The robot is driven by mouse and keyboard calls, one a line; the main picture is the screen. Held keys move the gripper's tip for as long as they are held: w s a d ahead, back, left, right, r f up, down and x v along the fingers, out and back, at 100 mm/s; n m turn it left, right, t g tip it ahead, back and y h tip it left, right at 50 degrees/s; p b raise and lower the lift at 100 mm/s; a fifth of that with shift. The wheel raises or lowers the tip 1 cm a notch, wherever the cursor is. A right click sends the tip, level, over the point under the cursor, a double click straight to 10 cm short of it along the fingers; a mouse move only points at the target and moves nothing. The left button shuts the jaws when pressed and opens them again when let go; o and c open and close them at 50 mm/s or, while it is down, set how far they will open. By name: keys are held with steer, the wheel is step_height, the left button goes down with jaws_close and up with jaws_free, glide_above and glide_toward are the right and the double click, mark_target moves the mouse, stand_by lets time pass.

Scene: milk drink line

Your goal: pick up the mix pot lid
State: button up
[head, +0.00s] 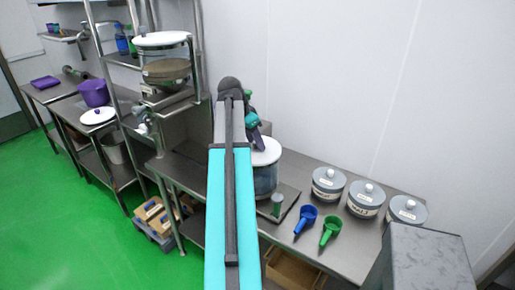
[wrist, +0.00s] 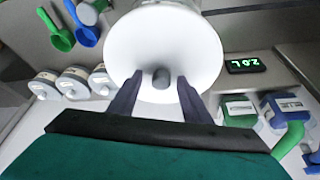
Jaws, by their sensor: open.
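A white round lid with a grey knob, which I take for the mix pot lid (wrist: 135,50), fills the middle of the wrist view. My gripper (wrist: 158,84) is open, with one dark finger on each side of the knob. I cannot tell whether the fingers touch it.
Several lidded grey canisters (head: 328,182) and a blue scoop (head: 305,219) and green scoop (head: 330,230) lie on the bench to the right. A "2.0 L" display (wrist: 246,64) is beside the lid. Another white lid (head: 98,116) lies by a purple pot (head: 93,93) at far left.

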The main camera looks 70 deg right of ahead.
stand_by(0.5)
jaws_close()
steer(key=shift+r, duration=0.1)
steer(key=shift+r+b, duration=1.05)
steer(key=shift+r, duration=0.6)
steer(key=w+a+b, duration=0.2)
steer(key=w+a, duration=0.1)
steer(key=a, duration=0.4)
steer(key=w+a+r+b, duration=0.1)
steer(key=w+a+b, duration=0.1)
steer(key=a, duration=0.5)
steer(key=shift+w+a+r+b, duration=0.3)
steer(key=shift+w+a+b, duration=0.05)
steer(key=shift+w, duration=0.3)
